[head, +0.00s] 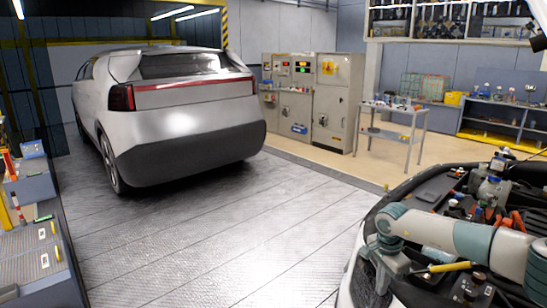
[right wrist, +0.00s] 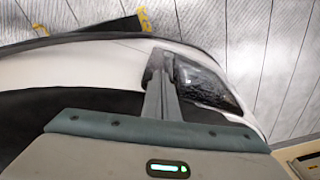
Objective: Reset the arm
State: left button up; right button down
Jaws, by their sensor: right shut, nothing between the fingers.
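My right arm reaches in from the right in the head view. Its gripper (head: 383,278) is at the near edge of the open engine bay (head: 470,285) of a car. In the right wrist view the gripper (right wrist: 159,62) has its fingers together with nothing between them. Below the fingers are the white car body (right wrist: 80,70) and a dark headlight (right wrist: 205,82). I cannot tell if the fingertips touch the car. My left gripper is not in view.
Bottles and engine parts (head: 495,187) crowd the bay beside my arm. A yellow-handled item (head: 450,266) lies close by the gripper. A silver car (head: 185,100) stands far left. A small table (head: 395,125) and grey cabinets (head: 335,100) stand behind. The middle floor (head: 235,230) is clear.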

jog(key=s+a+f+m+y, duration=0.2)
jog(key=a+f+m+y, duration=0.4)
jog(key=a, duration=0.6)
jog(key=s+a+f+m+y, duration=0.2)
jog(key=a+f+m+y, duration=0.3)
jog(key=a+f, duration=0.5)
jog(key=s+a+f+m+t+y, duration=0.15)
jog(key=a+f+m+t, duration=0.35)
jog(key=m, duration=0.7)
jog(key=s+d+f+m+t+h, duration=0.1)
jog(key=s+d+f+m+h, duration=0.3)
jog(key=s+f+m, duration=0.5)
jog(key=s+d+f+m+t+h, duration=0.1)
jog(key=s+d+f+m+h, duration=0.1)
jog(key=s+d+f+m, duration=0.65)
jog(key=s+d+f+m+h, duration=0.3)
jog(key=s+d+f+m, duration=0.15)
jog(key=f, duration=0.75)
jog(key=s+d+f+m+g+h, duration=0.1)
jog(key=s+f+m+g, duration=0.1)
jog(key=s, duration=1.1)
jog(key=s+d+f+m+g, duration=0.2)
jog(key=s+f+m, duration=0.2)
jog(key=s, duration=0.9)
jog(key=s+d+f+m+g+h, duration=0.1)
jog(key=s+f+m, duration=0.3)
jog(key=s, duration=0.9)
jog(key=shift+s+d+f+g+h, duration=0.15)
jog(key=shift+s+f+g+h, duration=0.2)
jog(key=shift+f+g, duration=0.45)
